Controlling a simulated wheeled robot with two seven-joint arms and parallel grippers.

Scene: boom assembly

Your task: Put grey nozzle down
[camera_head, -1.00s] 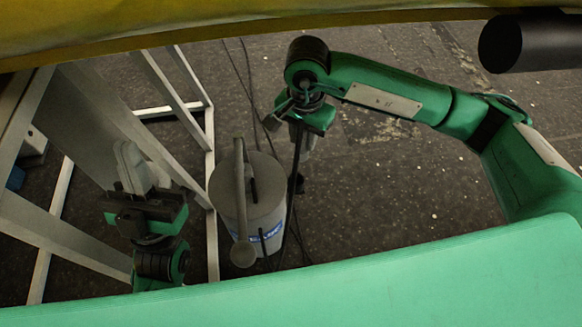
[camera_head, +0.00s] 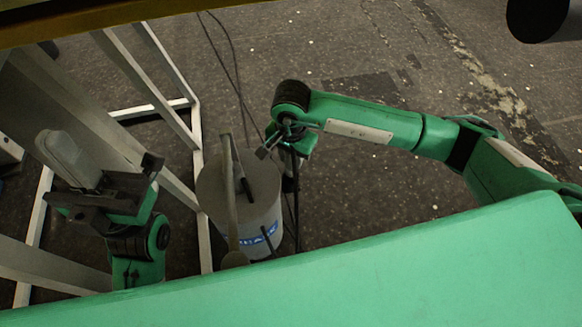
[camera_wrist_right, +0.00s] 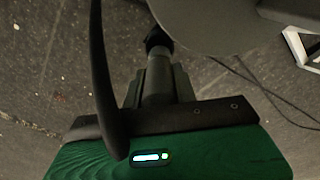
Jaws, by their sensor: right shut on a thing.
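My right gripper (camera_head: 272,146) hangs at the upper right of a pale grey canister (camera_head: 262,205), near its rim. In the right wrist view its fingers (camera_wrist_right: 155,88) are shut on a grey cylindrical piece with a black end (camera_wrist_right: 158,40), which appears to be the grey nozzle (camera_wrist_right: 157,75). A black hose (camera_wrist_right: 102,80) curves past the gripper. My left gripper (camera_head: 85,165) is left of the canister, with a pale grey shape at its front. I cannot tell whether this shape is its fingers or a held piece.
A white metal frame (camera_head: 197,160) stands behind and left of the canister. A long grey bar (camera_head: 230,200) lies across the canister's top. Thin cables (camera_head: 235,75) run over the dark floor. A large green surface (camera_head: 400,270) fills the foreground.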

